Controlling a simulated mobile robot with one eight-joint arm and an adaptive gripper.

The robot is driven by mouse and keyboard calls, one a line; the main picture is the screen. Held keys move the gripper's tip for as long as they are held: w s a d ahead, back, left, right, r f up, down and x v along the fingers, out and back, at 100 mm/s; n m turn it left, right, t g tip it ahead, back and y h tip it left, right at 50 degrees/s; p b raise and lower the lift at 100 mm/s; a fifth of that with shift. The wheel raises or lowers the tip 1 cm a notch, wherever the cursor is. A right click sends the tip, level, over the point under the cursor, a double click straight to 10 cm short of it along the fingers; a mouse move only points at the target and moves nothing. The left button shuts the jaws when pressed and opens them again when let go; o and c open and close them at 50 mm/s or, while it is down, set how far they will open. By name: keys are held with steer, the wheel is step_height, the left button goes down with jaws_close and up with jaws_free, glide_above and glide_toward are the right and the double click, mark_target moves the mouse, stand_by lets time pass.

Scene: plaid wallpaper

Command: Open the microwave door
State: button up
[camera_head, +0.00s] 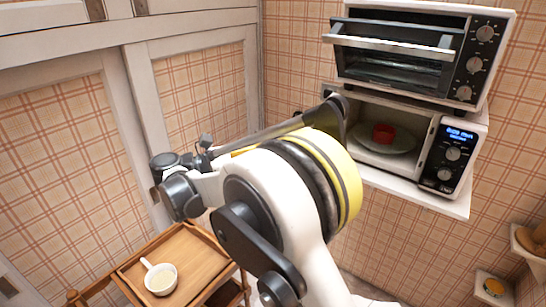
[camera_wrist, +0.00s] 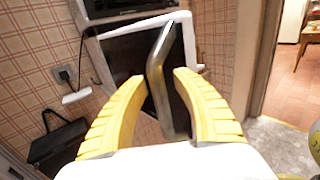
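The microwave (camera_head: 462,165) has a blue display and knobs, and sits on a white shelf below a toaster oven. Its door stands open to the left, so the cavity shows a red item (camera_head: 383,133) on a round plate (camera_head: 385,146). My arm covers much of the door in the head view. In the wrist view, the door (camera_wrist: 122,55) shows a pale frame and dark panel, with a metal bar handle (camera_wrist: 161,75). My gripper (camera_wrist: 160,82) has its yellow fingers spread either side of this handle, with gaps visible. Firm contact is not visible.
The toaster oven (camera_head: 400,55) sits directly above the microwave. White panelled doors line the left. The wrist view shows a black container (camera_wrist: 58,145) and a doorway at right.

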step_height(320, 180, up, 10)
steer(key=shift+f, duration=0.1)
stand_by(0.5)
